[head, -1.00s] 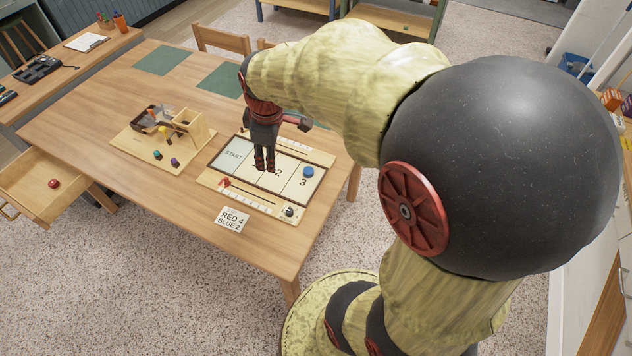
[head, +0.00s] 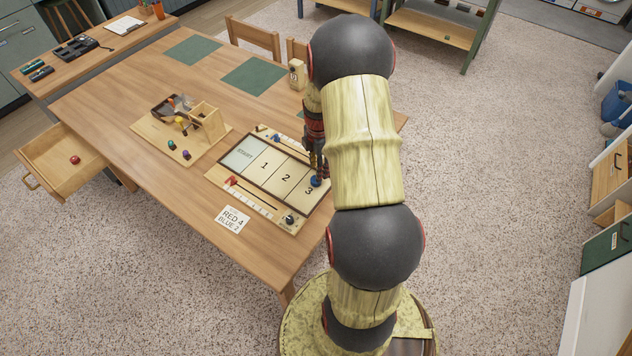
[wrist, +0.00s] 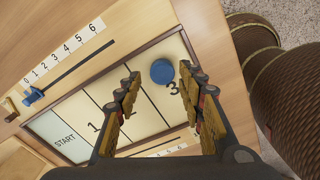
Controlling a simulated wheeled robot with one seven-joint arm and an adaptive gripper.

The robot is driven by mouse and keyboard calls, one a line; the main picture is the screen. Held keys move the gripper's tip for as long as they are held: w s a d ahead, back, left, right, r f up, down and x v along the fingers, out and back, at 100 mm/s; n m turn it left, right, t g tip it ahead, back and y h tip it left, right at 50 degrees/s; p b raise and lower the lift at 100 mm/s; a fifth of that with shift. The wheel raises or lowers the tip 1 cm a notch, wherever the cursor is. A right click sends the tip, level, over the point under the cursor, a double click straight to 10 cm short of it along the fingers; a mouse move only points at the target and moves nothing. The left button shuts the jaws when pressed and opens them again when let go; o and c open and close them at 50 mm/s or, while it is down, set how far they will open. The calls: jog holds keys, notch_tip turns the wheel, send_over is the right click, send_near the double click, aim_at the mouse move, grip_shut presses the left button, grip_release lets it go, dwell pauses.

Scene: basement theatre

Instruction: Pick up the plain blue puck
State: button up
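The plain blue puck (wrist: 162,71) lies on the board in the section marked 3; it also shows in the head view (head: 316,181). My gripper (wrist: 160,82) is open in the wrist view, its two fingers apart. The puck appears between and beyond the fingertips, nearer the right one, and nothing is held. In the head view my gripper (head: 317,168) is over the right end of the board, beside the puck, and my arm partly hides it. The board (head: 262,166) has START, 1, 2 and 3 sections.
Slider scales with a blue pointer (wrist: 33,95) and a red pointer (head: 231,181) flank the sections. A card (head: 232,219) reads RED 4, BLUE 2. An open drawer (head: 62,172) holds a red object (head: 75,160).

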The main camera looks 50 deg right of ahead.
jog(key=f, duration=0.2)
jog(key=a+f+b, duration=0.1)
jog(key=f, duration=0.1)
jog(key=shift+d+f+b, duration=0.1)
jog(key=shift+f+b, duration=0.2)
jog(key=shift+f, duration=0.05)
jog(key=shift+c, duration=0.6)
jog(key=c, duration=0.4)
jog(key=shift+c, duration=0.5)
